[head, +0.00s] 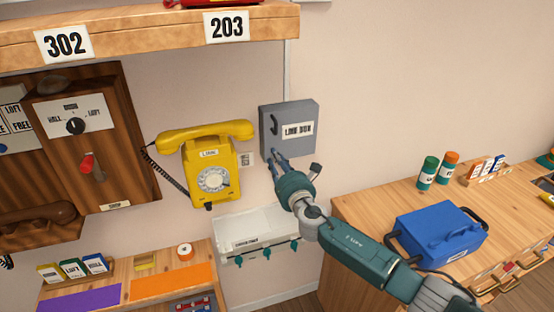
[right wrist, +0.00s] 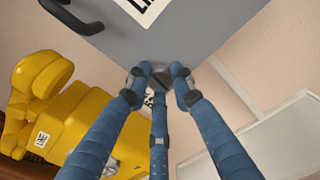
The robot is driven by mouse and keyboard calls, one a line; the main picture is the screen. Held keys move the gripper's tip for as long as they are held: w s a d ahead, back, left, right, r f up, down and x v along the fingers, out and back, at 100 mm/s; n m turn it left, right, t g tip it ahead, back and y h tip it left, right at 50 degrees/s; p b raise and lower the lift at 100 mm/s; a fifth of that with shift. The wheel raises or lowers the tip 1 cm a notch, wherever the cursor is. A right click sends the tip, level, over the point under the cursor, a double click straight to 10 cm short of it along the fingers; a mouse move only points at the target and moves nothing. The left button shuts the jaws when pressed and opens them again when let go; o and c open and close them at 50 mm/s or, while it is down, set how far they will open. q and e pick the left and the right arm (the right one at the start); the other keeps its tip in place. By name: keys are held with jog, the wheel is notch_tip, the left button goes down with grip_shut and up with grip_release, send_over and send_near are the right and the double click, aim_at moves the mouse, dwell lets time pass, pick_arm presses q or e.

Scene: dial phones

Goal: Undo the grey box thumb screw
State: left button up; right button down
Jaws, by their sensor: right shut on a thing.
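The grey line box (head: 290,126) is fixed to the wall right of the yellow phone, with a dark handle on its left side and a "LINE BOX" label. In the right wrist view its grey face (right wrist: 185,30) fills the top. The thumb screw (right wrist: 160,80) is a dark slotted round head at the box's lower edge. My right gripper (head: 275,158) reaches up to the box's lower left; its three blue fingers (right wrist: 158,88) are closed around the screw head. The fingertips partly hide the screw. My left gripper is not in view.
The yellow phone (head: 212,170) hangs close to the left of the box. A white tray (head: 262,226) with teal hooks is below. A blue toolbox (head: 437,232) sits on the right bench. A wooden shelf (head: 140,32) overhangs the upper left.

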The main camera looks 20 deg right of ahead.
jog(key=shift+s+a+f, duration=0.1)
jog(key=shift+f, duration=0.25)
jog(key=c, duration=1.6)
grip_release()
jog(key=shift+o, duration=0.6)
jog(key=shift+r, duration=0.1)
jog(key=s, duration=1.1)
jog(key=shift+s+d, duration=0.25)
jog(key=shift+s, duration=0.15)
